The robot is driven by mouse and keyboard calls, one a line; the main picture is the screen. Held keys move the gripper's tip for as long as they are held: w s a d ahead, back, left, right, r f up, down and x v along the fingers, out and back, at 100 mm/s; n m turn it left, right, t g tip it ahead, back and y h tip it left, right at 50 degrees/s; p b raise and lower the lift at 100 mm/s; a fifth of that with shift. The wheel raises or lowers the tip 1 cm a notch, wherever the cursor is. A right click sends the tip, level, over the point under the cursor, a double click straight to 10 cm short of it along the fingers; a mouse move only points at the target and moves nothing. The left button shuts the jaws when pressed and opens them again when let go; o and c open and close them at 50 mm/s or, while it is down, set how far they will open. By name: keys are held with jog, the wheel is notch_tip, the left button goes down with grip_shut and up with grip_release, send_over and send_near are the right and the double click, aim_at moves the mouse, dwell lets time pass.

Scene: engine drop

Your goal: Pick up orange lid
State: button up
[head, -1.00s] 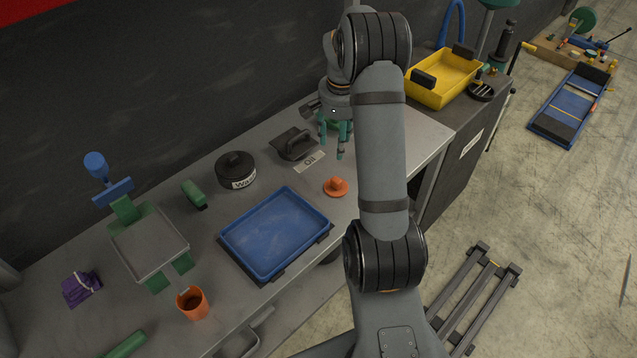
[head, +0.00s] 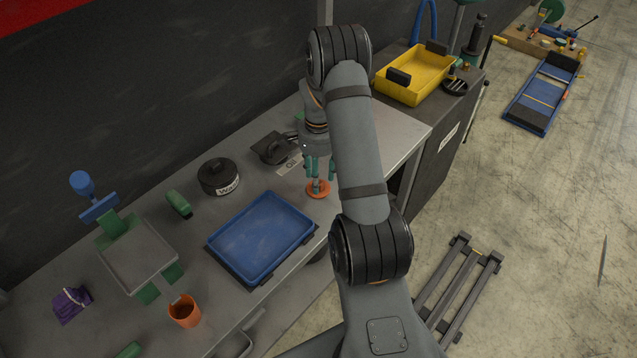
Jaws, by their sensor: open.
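The orange lid (head: 318,193) lies flat on the grey workbench, right of the blue tray. It is a small round disc, and its raised centre is partly hidden by my gripper. My gripper (head: 318,178) has green fingers pointing down directly over the lid. The fingers are open around or just above the lid's centre; I cannot tell whether they touch it. My arm covers the bench to the right of the lid.
A blue tray (head: 263,238) sits left of the lid. A black lidded pot (head: 218,178) and a dark handled item (head: 272,149) stand behind. An orange cup (head: 184,311) is at the front left. A yellow bin (head: 415,76) stands on the cabinet at the back right.

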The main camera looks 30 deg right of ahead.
jog(key=shift+f, duration=0.9)
jog(key=shift+c, duration=0.2)
jog(key=c, duration=1)
